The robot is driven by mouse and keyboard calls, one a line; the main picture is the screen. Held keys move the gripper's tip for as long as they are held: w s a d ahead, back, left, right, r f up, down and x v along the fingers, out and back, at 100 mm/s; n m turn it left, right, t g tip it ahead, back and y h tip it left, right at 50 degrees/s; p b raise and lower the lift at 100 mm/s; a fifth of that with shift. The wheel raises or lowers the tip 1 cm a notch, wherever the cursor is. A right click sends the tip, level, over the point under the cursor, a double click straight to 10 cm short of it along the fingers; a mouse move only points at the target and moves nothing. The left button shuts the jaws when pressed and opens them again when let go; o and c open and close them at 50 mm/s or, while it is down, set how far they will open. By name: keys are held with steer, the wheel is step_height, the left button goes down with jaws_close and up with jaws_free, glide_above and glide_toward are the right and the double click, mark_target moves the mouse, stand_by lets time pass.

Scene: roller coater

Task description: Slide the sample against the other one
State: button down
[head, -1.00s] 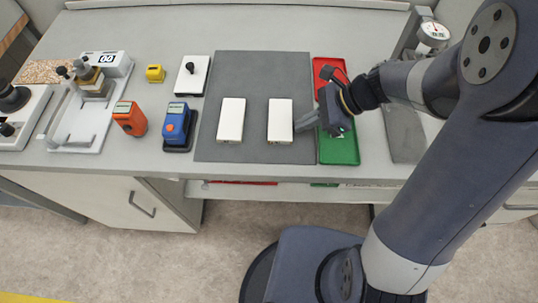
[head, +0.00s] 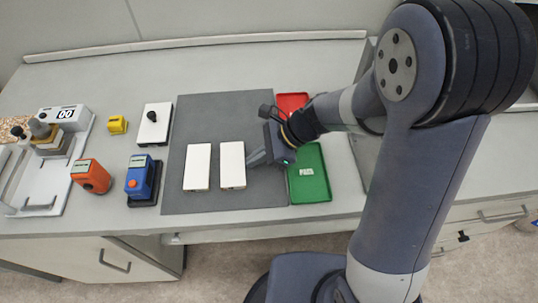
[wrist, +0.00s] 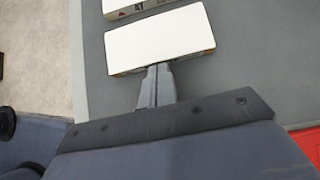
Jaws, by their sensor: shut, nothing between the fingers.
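Two white block-shaped samples lie on the dark grey mat (head: 215,119). The left sample (head: 197,167) and the right sample (head: 232,165) stand upright in the picture, side by side with a narrow gap of mat between them. My gripper (head: 257,158) is shut and empty, low at the right side of the right sample. In the wrist view its closed fingertips (wrist: 156,72) meet or nearly meet the long near side of the right sample (wrist: 160,38). The left sample (wrist: 130,8) is partly cut off at the top there.
A green tray (head: 309,175) and a red tray (head: 291,101) lie right of the mat. Left of it are a blue device (head: 139,178), an orange device (head: 90,176), a white plate with a black knob (head: 154,125) and a yellow block (head: 117,125). The mat's rear is clear.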

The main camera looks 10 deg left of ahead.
mark_target(233, 165)
steer(key=shift+s+a, duration=0.2)
steer(key=shift+a, duration=0.5)
steer(key=shift+s+a, duration=0.2)
steer(key=shift+a, duration=0.45)
